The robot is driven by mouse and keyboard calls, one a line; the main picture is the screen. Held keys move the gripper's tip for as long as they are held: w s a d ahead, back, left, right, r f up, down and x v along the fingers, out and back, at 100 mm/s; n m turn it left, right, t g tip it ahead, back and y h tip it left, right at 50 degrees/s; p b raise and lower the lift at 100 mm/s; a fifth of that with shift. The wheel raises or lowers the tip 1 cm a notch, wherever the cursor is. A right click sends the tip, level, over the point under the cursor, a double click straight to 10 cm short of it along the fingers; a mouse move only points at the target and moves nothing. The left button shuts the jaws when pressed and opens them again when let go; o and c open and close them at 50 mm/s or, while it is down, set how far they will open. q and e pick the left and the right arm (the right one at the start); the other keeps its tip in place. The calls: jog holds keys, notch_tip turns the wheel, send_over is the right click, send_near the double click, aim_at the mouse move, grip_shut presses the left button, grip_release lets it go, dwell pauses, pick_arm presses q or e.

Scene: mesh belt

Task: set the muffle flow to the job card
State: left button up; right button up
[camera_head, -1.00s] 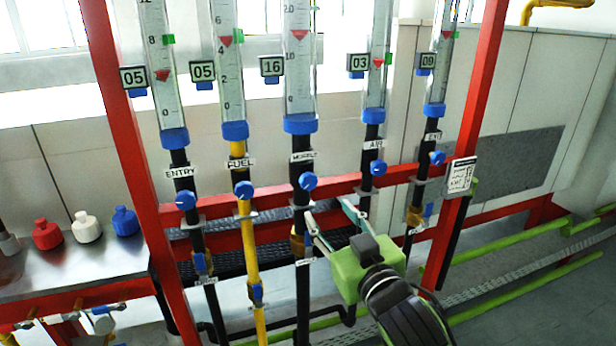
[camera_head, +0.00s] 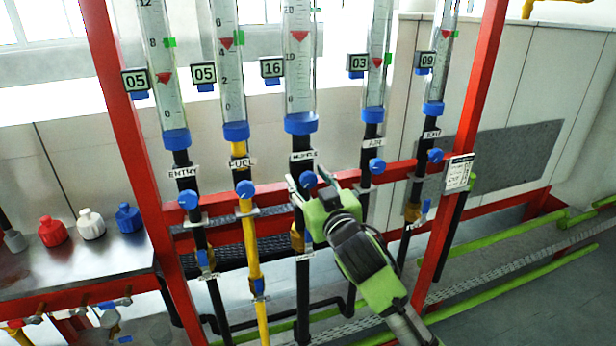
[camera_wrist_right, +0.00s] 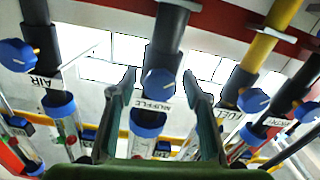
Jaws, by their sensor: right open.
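The muffle flow tube (camera_head: 299,75) stands in the middle of the rack, with a red float (camera_head: 299,36) inside and a tag reading 16 (camera_head: 271,67) beside it. Below it are the MUFFLE label (camera_head: 303,155) and the blue muffle knob (camera_head: 308,180). My right gripper (camera_head: 306,188) is open at this knob. In the right wrist view the knob (camera_wrist_right: 160,83) shows between the two spread fingers; whether they touch it I cannot tell. The job card (camera_head: 459,172) hangs on the right red post, its writing too small to read. My left gripper is not in view.
The fuel knob (camera_head: 245,189) and entry knob (camera_head: 188,199) are to the left, the air knob (camera_head: 377,166) and exit knob (camera_head: 435,155) to the right. A red rail (camera_head: 400,170) runs behind the pipes. Red, white and blue bottles stand on the left bench (camera_head: 85,262).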

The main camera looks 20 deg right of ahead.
jog(key=shift+w, duration=0.1)
jog(key=c, duration=1.2)
jog(key=shift+o, duration=0.4)
jog(key=shift+p, duration=0.5)
jog(key=shift+n, duration=0.3)
jog(key=o, duration=1.1)
jog(key=s, duration=1.2)
jog(key=shift+d, duration=0.2)
